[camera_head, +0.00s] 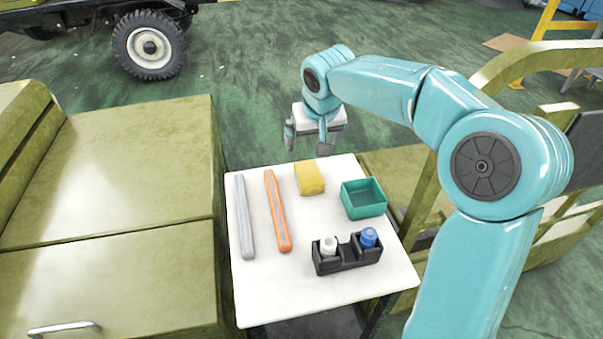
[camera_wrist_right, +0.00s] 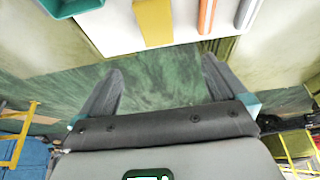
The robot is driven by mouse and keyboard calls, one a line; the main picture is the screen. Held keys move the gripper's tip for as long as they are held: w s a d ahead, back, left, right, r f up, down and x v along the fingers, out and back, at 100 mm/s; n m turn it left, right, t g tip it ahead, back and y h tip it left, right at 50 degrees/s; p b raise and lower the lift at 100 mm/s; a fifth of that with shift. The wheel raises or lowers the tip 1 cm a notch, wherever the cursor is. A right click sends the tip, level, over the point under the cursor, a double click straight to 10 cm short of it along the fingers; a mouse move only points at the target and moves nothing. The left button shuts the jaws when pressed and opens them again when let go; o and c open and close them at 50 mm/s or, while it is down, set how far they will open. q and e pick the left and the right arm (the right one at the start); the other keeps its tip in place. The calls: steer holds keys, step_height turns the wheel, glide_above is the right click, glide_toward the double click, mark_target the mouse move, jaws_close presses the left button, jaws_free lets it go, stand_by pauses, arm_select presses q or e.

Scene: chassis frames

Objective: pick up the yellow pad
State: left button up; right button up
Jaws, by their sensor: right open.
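The yellow pad (camera_head: 309,178) lies on the white tabletop (camera_head: 300,292) near its far edge, between the orange bar and the green tray. It also shows at the top of the right wrist view (camera_wrist_right: 154,22), partly cut off by the frame. My right gripper (camera_head: 307,144) is above and beyond the table's far edge, past the pad. Its two fingers are spread with nothing between them, and in the right wrist view the fingertips (camera_wrist_right: 162,64) point toward the table edge, apart from the pad. My left gripper is in neither view.
An orange bar (camera_head: 277,212) and a grey bar (camera_head: 243,217) lie left of the pad. A green open tray (camera_head: 363,198) sits to its right. A black holder (camera_head: 347,257) with a white and a blue bottle stands nearer. The front left tabletop is clear. Olive chassis panels flank the table.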

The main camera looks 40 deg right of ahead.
steer(key=b, duration=0.2)
glide_above(307, 168)
steer(key=s+a, duration=0.1)
steer(key=s, duration=0.1)
step_height(307, 168, down, 9)
steer(key=shift+a+f, duration=0.1)
steer(key=shift+f, duration=0.1)
steer(key=b+x, duration=0.1)
steer(key=x, duration=0.5)
steer(key=shift+w, duration=0.1)
steer(key=shift+r, duration=0.15)
steer(key=c, duration=1.1)
